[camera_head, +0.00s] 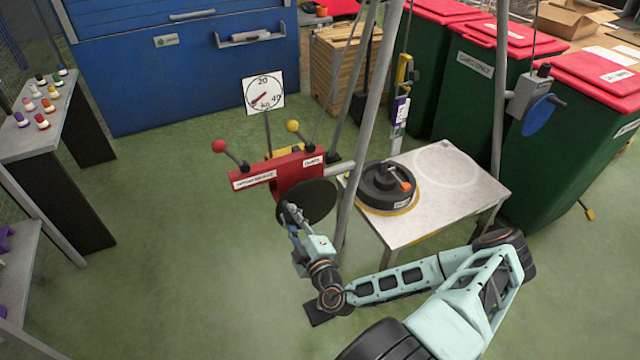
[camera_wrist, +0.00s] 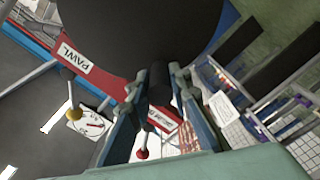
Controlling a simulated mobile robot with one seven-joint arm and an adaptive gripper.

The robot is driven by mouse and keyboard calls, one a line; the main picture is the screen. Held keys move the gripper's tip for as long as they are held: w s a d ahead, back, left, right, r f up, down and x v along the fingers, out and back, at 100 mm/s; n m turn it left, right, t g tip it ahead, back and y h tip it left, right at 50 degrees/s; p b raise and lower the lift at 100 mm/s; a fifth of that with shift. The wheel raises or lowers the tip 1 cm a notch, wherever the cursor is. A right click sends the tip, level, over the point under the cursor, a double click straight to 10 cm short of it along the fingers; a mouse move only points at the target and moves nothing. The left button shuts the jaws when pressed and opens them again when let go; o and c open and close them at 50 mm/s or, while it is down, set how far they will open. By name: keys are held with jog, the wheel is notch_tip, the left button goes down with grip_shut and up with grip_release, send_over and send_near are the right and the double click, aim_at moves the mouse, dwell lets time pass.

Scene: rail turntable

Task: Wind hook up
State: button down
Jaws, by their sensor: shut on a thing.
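A red winch (camera_head: 285,177) stands on the tripod leg at the middle of the head view. It carries a black round wheel (camera_head: 312,203), a lever with a red ball (camera_head: 219,146) and a lever with a yellow ball (camera_head: 292,126). My gripper (camera_head: 290,212) is shut on the dark handle (camera_wrist: 159,85) at the wheel's near side; the wrist view shows the handle between the fingers. The wheel (camera_wrist: 140,30) fills the top of that view, beside the PAWL label (camera_wrist: 76,61). A yellow hanging piece (camera_head: 403,70) hangs above the table; its hook end is too small to tell.
A white-topped table (camera_head: 420,225) bears a black round weight (camera_head: 385,190) with an orange spot and a drawn circle. A dial (camera_head: 263,93) stands behind the winch. A grey box with a blue wheel (camera_head: 540,112) is on the right leg.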

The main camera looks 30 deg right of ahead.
jog(key=shift+w+d+r+m, duration=0.1)
jog(key=shift+d+r+m, duration=0.5)
jog(key=shift+r+m, duration=0.35)
jog(key=shift+d+r+m+p, duration=0.35)
jog(key=shift+d+m, duration=0.25)
jog(key=shift+m, duration=0.35)
jog(key=shift+d+r+m+p, duration=0.2)
jog(key=shift+d+r+m, duration=0.3)
jog(key=shift+m, duration=0.4)
jog(key=shift+d+r+m, duration=0.2)
jog(key=shift+d+m, duration=0.5)
jog(key=shift+m, duration=0.15)
jog(key=shift+d+r+m, duration=0.2)
jog(key=shift+d+m, duration=0.45)
jog(key=shift+m, duration=0.2)
